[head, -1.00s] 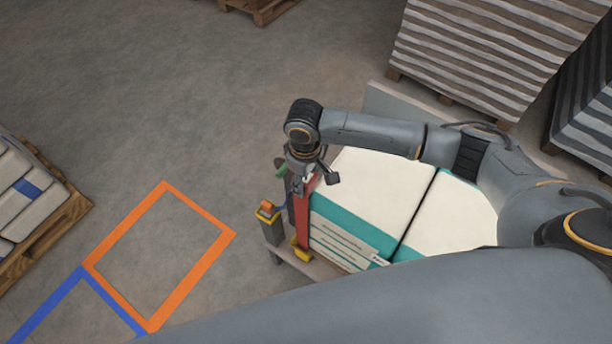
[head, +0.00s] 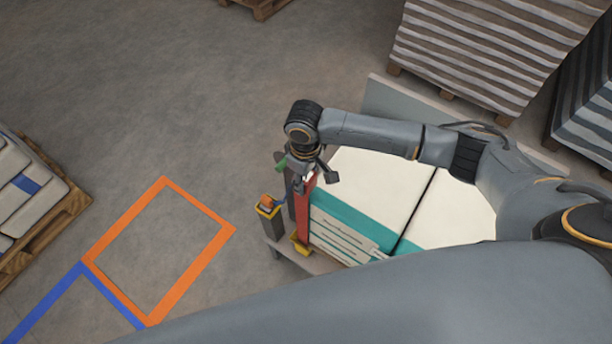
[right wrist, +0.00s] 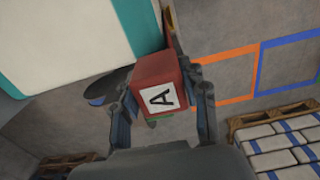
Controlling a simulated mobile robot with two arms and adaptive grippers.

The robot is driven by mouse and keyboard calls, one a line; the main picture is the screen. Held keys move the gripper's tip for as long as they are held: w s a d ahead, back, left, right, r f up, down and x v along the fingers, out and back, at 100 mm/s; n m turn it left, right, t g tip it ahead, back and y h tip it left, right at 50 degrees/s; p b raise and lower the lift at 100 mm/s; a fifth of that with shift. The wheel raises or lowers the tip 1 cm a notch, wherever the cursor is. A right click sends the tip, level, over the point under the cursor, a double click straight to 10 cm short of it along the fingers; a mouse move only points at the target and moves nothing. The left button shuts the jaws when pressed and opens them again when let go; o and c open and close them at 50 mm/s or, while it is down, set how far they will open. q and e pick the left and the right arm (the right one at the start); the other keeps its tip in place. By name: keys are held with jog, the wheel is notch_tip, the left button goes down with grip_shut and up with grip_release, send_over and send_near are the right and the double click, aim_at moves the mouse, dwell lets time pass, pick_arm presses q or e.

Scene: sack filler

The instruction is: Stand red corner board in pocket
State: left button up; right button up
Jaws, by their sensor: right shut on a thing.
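My right gripper (head: 312,178) is shut on the red corner board (head: 303,212). The board stands roughly upright beside the near left corner of the white-and-teal sacks (head: 345,234). A yellow pocket (head: 300,246) is at the board's foot; I cannot tell whether the foot is inside it. In the right wrist view the board's red top (right wrist: 155,68) with a white label marked "A" lies between the two fingers (right wrist: 162,108). My left gripper is not in view.
A post with a yellow-and-orange top (head: 267,204) and a green-tipped part (head: 281,163) stand close left of the board. Orange floor tape (head: 200,200) marks clear floor further left. Loaded pallets stand at the left (head: 45,235) and upper right (head: 480,60).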

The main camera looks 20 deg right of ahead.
jog(key=shift+f, duration=0.45)
jog(key=o, duration=1.4)
jog(key=shift+c, duration=0.2)
notch_tip(320, 180, up, 12)
jog(key=shift+f, duration=0.1)
